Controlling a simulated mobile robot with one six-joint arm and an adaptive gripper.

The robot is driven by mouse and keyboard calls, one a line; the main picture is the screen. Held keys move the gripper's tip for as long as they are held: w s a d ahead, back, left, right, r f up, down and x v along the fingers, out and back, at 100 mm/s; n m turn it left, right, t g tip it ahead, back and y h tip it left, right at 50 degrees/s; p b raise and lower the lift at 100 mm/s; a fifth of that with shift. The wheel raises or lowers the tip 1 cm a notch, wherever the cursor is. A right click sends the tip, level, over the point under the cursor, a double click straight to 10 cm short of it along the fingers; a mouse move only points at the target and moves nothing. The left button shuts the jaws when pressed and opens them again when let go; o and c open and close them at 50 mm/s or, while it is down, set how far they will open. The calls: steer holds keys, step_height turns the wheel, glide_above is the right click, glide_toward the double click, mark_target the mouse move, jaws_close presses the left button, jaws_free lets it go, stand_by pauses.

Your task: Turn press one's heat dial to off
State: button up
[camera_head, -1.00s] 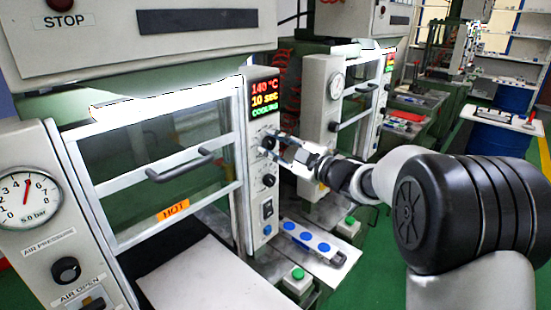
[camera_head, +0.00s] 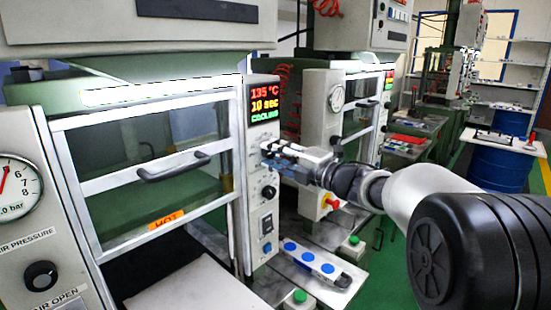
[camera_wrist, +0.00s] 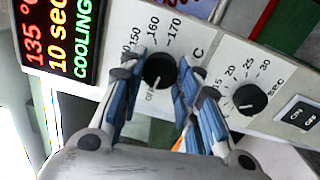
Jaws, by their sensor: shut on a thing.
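Press one's heat dial (camera_wrist: 159,71) is a black round knob on the pale control panel, with temperature marks around it. Its white pointer line points down toward the OFF mark in the wrist view. My gripper (camera_wrist: 157,88) has its blue-padded fingers on either side of the dial and is shut on it. In the head view my gripper (camera_head: 270,157) reaches the panel from the right and mostly hides the dial. The display (camera_head: 264,104) above it reads 135 °C, 10 sec and COOLING.
The seconds dial (camera_wrist: 250,98) sits close beside my fingers, with an on/off switch (camera_wrist: 303,116) beyond it. The press door handle (camera_head: 174,167) juts out to the left. A tray with blue discs (camera_head: 312,258) lies below. A second press (camera_head: 330,110) stands behind.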

steer(key=shift+n, duration=0.5)
steer(key=o, duration=1.1)
steer(key=shift+c, duration=0.2)
steer(key=v, duration=1.2)
